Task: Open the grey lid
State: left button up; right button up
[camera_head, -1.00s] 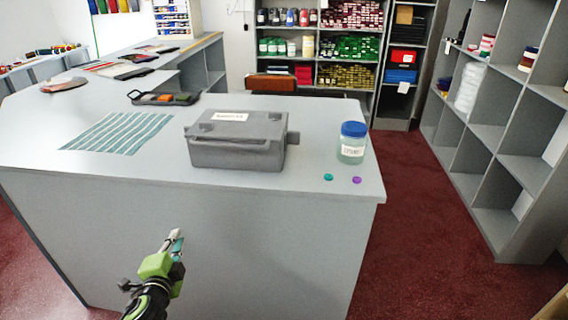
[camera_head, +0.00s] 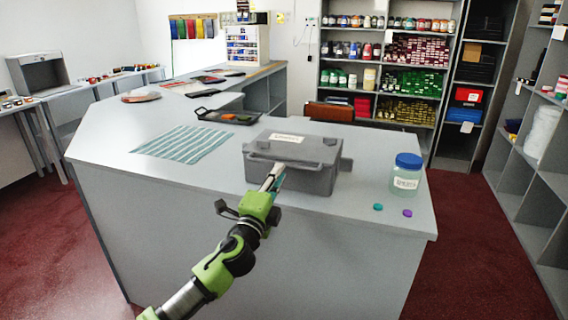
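The grey lid (camera_head: 312,149) is down on a grey box (camera_head: 315,182) on the counter, and it bears a white label (camera_head: 286,138). A thin bar runs along the lid's front edge. My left gripper (camera_head: 274,177) comes in from below and is at the front of the box, with its fingertips overlapping the front edge of the lid in the head view. The fingers look close together, but I cannot tell whether they are shut or touching the lid. My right gripper is not in view.
A jar with a blue cap (camera_head: 406,174) stands right of the box, with a teal disc (camera_head: 378,207) and a purple disc (camera_head: 407,213) before it. A striped cloth (camera_head: 186,142) lies left. A black tray (camera_head: 227,117) is behind. The counter's front left is clear.

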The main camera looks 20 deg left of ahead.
pick_arm(q)
jog(key=shift+w+d+r, duration=0.1)
jog(key=shift+w+r, duration=0.15)
jog(key=shift+w, duration=1)
jog(key=shift+w+r, duration=0.2)
jog(key=shift+w, duration=1)
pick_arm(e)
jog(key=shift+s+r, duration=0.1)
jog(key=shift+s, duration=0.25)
pick_arm(q)
grip_shut()
